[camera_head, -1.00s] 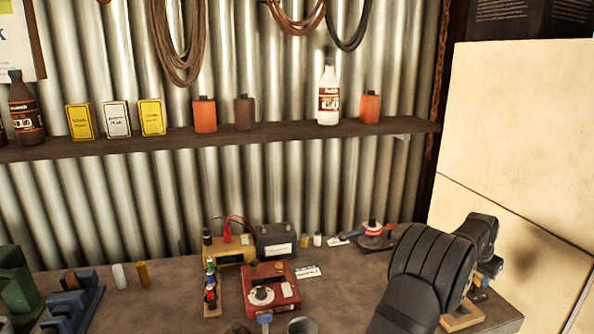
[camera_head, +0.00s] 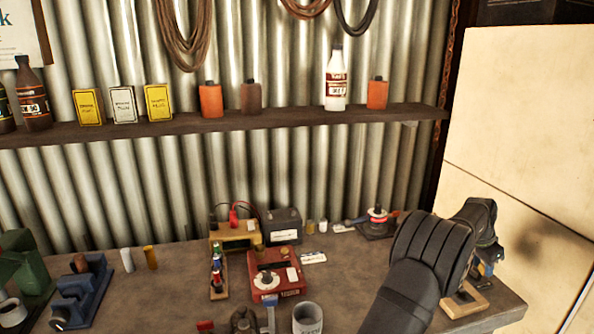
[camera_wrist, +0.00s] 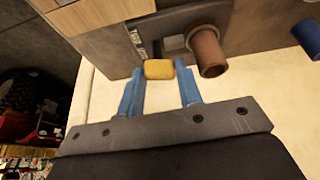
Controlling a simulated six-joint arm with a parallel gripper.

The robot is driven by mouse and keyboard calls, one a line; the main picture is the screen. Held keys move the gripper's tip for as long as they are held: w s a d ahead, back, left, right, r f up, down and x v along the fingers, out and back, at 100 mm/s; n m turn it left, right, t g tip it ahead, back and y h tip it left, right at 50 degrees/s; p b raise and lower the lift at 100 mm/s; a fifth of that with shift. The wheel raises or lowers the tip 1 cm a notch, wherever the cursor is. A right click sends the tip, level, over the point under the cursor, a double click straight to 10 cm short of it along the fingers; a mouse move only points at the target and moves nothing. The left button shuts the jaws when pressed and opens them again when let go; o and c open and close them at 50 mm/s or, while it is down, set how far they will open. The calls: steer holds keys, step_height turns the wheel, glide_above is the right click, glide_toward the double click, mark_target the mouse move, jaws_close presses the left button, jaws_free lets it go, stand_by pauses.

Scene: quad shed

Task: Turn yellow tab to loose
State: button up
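The yellow tab (camera_wrist: 158,69) is a small rounded block on a grey fixture (camera_wrist: 225,25) in the wrist view. It sits near the tips of my gripper (camera_wrist: 160,80), roughly between the two blue fingers. The fingers are apart, with a gap on the tab's right side; the left finger is close to it, and I cannot tell whether they touch. In the head view my dark wrist covers much of the fixture at the bench's right end, and the tab cannot be made out there. Markings beside the tab are too small to read.
A brown cylinder (camera_wrist: 207,52) sticks out just right of the tab, close to the right finger. A blue cylinder (camera_wrist: 308,38) is farther right. On the bench, a red box (camera_head: 276,274) and a grey cup (camera_head: 307,319) stand left of my arm.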

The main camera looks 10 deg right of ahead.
step_height(320, 180, up, 11)
steer(key=s+a+f+m+t+y, duration=0.4)
steer(key=s+m+t, duration=0.2)
steer(key=m, duration=0.3)
steer(key=s+r+m+t+h, duration=0.35)
steer(key=s+m+t, duration=0.35)
steer(key=s+m, duration=0.45)
steer(key=shift+m, duration=0.65)
steer(key=f+x, duration=0.1)
steer(key=x, duration=0.6)
steer(key=f+x, duration=0.1)
steer(key=x, duration=0.6)
steer(key=s+a+f+x, duration=0.1)
steer(key=f+x, duration=0.1)
steer(key=x, duration=0.5)
steer(key=shift+s+a, duration=0.1)
